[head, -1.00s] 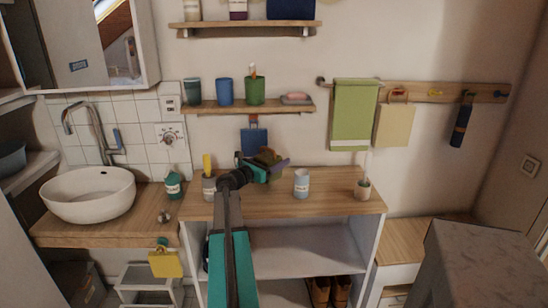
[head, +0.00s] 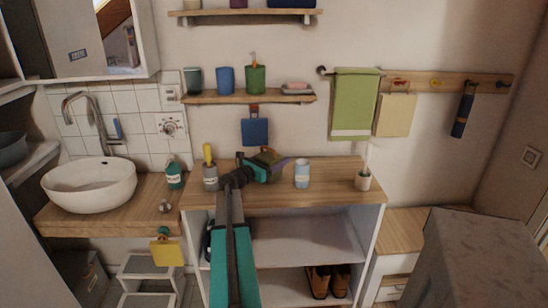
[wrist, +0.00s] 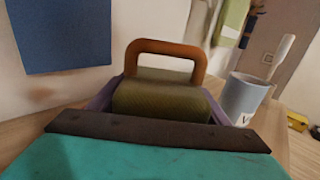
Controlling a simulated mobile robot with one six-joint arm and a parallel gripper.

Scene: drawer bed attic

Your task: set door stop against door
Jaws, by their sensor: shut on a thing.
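My gripper (head: 262,165) is shut on an olive, ribbed block with an orange-brown loop handle, which I take to be the door stop (wrist: 158,98). In the head view the door stop (head: 267,158) is small and partly hidden by my gripper. It is held over the back of the wooden cabinet top; I cannot tell if it touches the top. Purple parts flank it in the wrist view. A brownish upright panel (wrist: 276,38) at the back right of the wrist view may be the door, but I cannot tell for sure.
The cabinet top (head: 330,190) carries a white-blue cup (head: 302,174), a pot with a brush (head: 363,180) and a grey holder (head: 210,178). A washbasin (head: 90,185) is at left. A grey block (head: 480,265) stands at front right.

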